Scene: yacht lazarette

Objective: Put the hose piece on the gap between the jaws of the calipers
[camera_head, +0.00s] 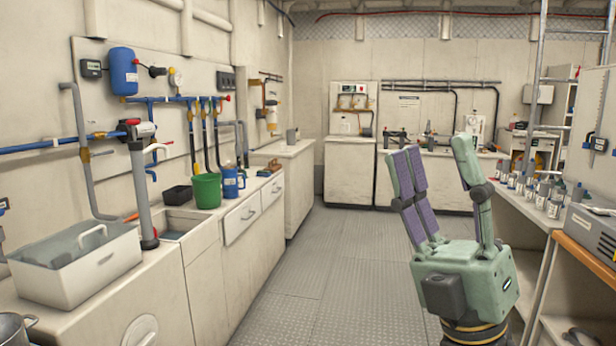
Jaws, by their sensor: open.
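My gripper (434,150) is pale green with purple-grey finger pads. It is raised in the right half of the view, fingers pointing up and spread wide apart. Nothing shows between the fingers. It is in open air above the walkway, with no contact with any surface that I can see. I cannot make out the hose piece or the calipers in this view. Part of the back counter and the right bench is hidden behind the gripper.
The left counter (222,247) holds a white tub (75,275), a green bucket (207,190), a blue jug (231,182) and a black tray (177,195). The right bench (520,218) holds several small bottles. A ladder (537,75) stands at right. The grey floor (330,270) between is clear.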

